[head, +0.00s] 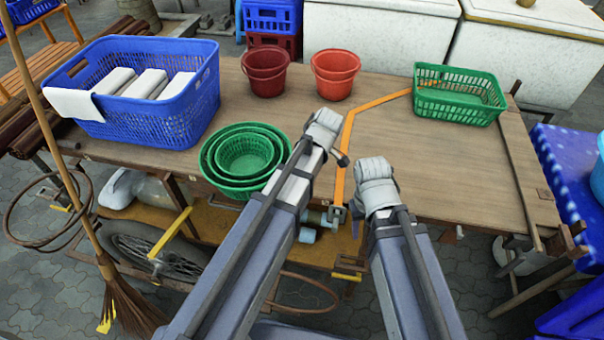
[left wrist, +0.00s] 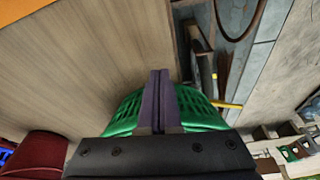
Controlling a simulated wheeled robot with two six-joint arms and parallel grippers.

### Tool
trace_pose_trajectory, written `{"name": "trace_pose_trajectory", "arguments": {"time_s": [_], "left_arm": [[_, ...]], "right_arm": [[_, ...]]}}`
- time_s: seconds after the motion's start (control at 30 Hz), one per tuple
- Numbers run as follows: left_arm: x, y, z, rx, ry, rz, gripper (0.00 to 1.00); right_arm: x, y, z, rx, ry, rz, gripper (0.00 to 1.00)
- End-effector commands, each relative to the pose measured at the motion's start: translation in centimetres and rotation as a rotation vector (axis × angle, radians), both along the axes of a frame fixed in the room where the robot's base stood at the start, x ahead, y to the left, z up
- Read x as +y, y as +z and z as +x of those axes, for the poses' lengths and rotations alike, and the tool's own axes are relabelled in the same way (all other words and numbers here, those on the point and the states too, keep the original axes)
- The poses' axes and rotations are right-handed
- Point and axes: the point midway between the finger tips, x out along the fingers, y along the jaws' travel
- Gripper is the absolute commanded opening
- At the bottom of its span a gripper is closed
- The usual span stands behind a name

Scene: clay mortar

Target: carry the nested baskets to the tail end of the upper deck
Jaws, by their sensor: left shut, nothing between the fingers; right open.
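Green round baskets (head: 245,155) sit nested in one another near the table's front edge, left of centre; my left arm stands close on their right. In the left wrist view, a green basket (left wrist: 125,115) shows behind my left gripper (left wrist: 160,75), whose dark fingers are shut together with nothing between them. The fingers and gripper body hide part of the basket, and I cannot tell whether they touch it. My right gripper (head: 375,187) is open, over the front middle of the table, away from the baskets. The wooden upper deck (head: 440,165) carries the baskets and is mostly bare to the right.
A blue crate (head: 185,110) with white blocks stands at the left. A dark red bucket (head: 265,75) and an orange-red bucket (head: 336,75) stand at the back. A green rectangular basket (head: 460,97) is at the back right. An orange strap (head: 342,160) crosses the deck.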

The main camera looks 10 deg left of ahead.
Motion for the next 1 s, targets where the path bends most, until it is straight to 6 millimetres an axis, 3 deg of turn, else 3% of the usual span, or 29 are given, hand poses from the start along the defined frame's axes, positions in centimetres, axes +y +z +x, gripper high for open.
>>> {"name": "trace_pose_trajectory", "arguments": {"time_s": [0.6,0.87,1.0], "left_arm": [[-2.2,7.8,-0.3,0.0,-0.001,0.0,0.0],[-2.5,8.3,-0.3,0.0,-0.001,0.0,0.0],[-2.7,8.2,-1.2,0.026,-0.08,-0.006,0.0]], "right_arm": [[0.0,7.8,0.0,0.0,-0.001,0.0,0.5],[0.0,8.3,0.0,0.0,-0.001,0.0,0.5],[0.0,8.3,0.0,0.0,-0.001,0.0,0.5]]}}
